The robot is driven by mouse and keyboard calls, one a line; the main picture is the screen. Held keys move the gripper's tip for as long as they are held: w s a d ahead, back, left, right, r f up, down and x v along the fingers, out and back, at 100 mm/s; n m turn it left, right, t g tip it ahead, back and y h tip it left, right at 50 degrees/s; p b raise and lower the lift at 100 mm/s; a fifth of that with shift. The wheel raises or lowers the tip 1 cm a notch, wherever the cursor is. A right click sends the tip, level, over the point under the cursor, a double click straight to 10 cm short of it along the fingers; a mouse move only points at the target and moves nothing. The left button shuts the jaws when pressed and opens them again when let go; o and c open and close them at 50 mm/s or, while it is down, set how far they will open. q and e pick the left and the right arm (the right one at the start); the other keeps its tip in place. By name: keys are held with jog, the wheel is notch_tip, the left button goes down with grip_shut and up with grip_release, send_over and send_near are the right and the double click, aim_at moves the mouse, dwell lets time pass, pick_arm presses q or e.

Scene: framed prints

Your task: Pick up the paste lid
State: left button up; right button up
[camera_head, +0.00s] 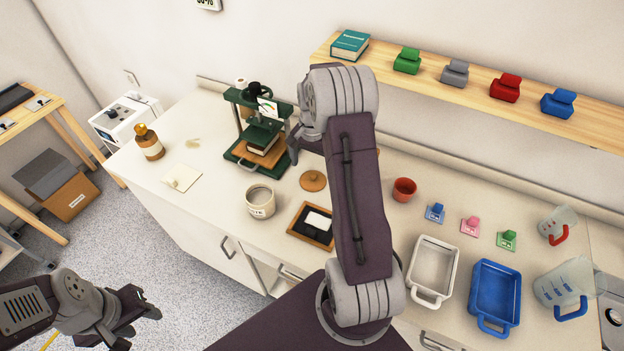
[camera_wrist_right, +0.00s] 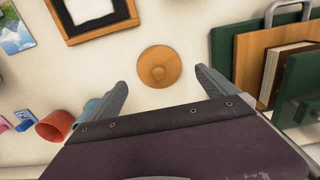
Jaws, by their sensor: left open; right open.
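The paste lid, a round tan disc with a small knob, lies on the white counter right of the paste jar in the head view (camera_head: 313,181). In the right wrist view the lid (camera_wrist_right: 159,67) lies ahead of and between the open fingers of my right gripper (camera_wrist_right: 160,90), apart from them. In the head view my right gripper (camera_head: 293,146) is partly hidden behind its own arm. The white paste jar (camera_head: 261,202) stands uncovered. My left gripper (camera_head: 140,311) is open and empty at the lower left, away from the counter.
A green press (camera_head: 258,130) holding a book stands left of the lid. An orange-red cup (camera_head: 404,189), stampers and trays (camera_head: 432,270) are to the right. Bare counter surrounds the lid.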

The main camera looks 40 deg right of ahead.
aim_at(313, 174)
notch_tip(313, 174, down, 4)
jog(key=shift+s+d+f, duration=0.1)
jog(key=shift+s, duration=0.05)
jog(key=shift+w+f, duration=0.2)
jog(key=shift+f, duration=0.05)
jog(key=shift+s+r, duration=0.1)
jog(key=shift+s, duration=0.05)
jog(key=c, duration=1.4)
jog(key=shift+o, duration=0.2)
jog(key=shift+r, duration=0.35)
jog(key=r, duration=0.4)
jog(key=shift+s+d, duration=0.25)
jog(key=s+d+r, duration=0.5)
jog(key=s+r, duration=0.1)
jog(key=s, duration=0.3)
jog(key=shift+s+b, duration=0.2)
jog(key=shift+b, duration=0.2)
jog(key=shift+s+d+r, duration=0.1)
jog(key=shift+d+r, duration=0.05)
grip_shut()
